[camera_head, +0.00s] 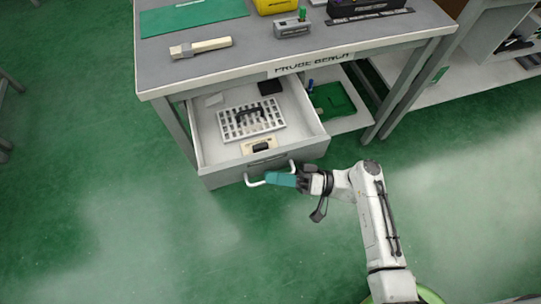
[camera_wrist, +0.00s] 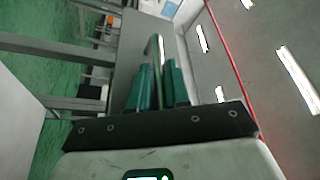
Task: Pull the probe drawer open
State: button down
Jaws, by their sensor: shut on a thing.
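The probe drawer (camera_head: 228,177) is a grey drawer under the bench, pulled well out, with its inside in view in the head view. Its white bar handle (camera_head: 255,183) runs along the front face. In the wrist view the handle (camera_wrist: 155,45) stands between the tips of my gripper (camera_wrist: 156,75). The part of the handle between the fingers is hidden in the head view.
The drawer holds a white slotted tray (camera_head: 276,118) and small items. The probe bench (camera_head: 220,62) stands above it, with a grey block (camera_head: 293,29) and a cream bar (camera_head: 201,46) on top. A low shelf (camera_head: 350,121) is at right. Green floor (camera_head: 130,245) in front is clear.

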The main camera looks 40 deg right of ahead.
jog(key=shift+s+a+p, duration=0.15)
jog(key=shift+s+a, duration=0.1)
jog(key=shift+s, duration=0.6)
jog(key=shift+s+a+p, duration=0.15)
jog(key=shift+s+a, duration=0.1)
jog(key=shift+s, duration=0.6)
jog(key=shift+s+a+p, duration=0.15)
jog(key=shift+s+a, duration=0.1)
jog(key=shift+s, duration=0.6)
jog(key=c, duration=1.4)
grip_release()
jog(key=shift+c, duration=0.2)
jog(key=v, duration=1)
jog(key=shift+s+d, duration=0.15)
jog(key=shift+d, duration=0.2)
jog(key=shift+f, duration=0.2)
